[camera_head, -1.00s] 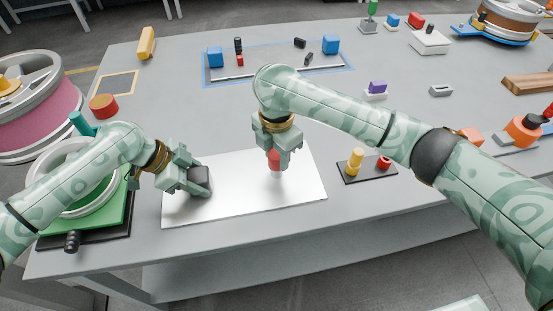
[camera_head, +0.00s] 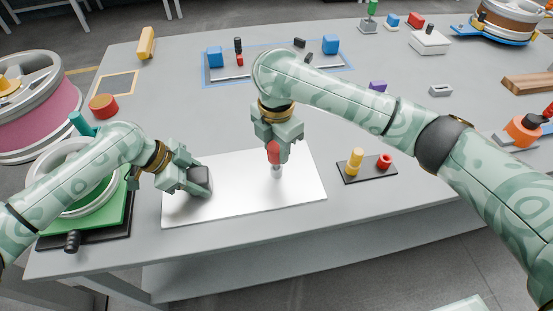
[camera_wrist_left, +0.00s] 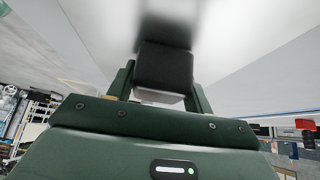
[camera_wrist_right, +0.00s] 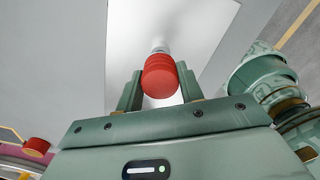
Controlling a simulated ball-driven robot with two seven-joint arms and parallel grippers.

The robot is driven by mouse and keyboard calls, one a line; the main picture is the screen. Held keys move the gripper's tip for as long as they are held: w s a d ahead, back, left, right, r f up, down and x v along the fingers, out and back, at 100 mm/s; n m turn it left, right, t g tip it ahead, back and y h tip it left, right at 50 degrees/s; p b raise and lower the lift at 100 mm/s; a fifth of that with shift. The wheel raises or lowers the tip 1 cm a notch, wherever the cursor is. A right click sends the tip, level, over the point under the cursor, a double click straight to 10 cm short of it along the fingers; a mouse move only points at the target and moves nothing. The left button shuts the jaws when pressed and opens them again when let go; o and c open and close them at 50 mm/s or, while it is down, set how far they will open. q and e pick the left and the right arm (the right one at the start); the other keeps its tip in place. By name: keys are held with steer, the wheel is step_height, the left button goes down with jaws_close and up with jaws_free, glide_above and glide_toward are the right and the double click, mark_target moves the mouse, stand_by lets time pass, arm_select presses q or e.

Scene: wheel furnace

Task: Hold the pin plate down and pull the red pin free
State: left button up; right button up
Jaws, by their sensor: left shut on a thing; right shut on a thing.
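The pin plate (camera_head: 245,200) is a flat, shiny white plate lying at the front of the table. My left gripper (camera_head: 197,184) is shut on a dark grey block (camera_head: 203,178) on the plate's left part; the block also fills the jaws in the left wrist view (camera_wrist_left: 164,68). The red pin (camera_head: 273,152) stands near the plate's middle, with a pale metal part below its red head. My right gripper (camera_head: 277,143) is shut on the red head, which shows between the fingers in the right wrist view (camera_wrist_right: 160,76). I cannot tell whether the pin's lower end is still in the plate.
A black tray (camera_head: 369,175) with a yellow and a red piece stands right of the plate. A green fixture with a pale ring (camera_head: 85,175) stands to the left. A blue-edged mat (camera_head: 225,80) lies behind. Free table lies between mat and plate.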

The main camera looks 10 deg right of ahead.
mark_target(276, 146)
arm_select(q)
steer(key=shift+f, duration=0.1)
arm_select(e)
steer(key=shift+r, duration=2.3)
arm_select(q)
steer(key=o, duration=1.7)
steer(key=shift+c, duration=0.2)
steer(key=shift+a, duration=0.1)
steer(key=shift+v, duration=3.8)
steer(key=v, duration=1.2)
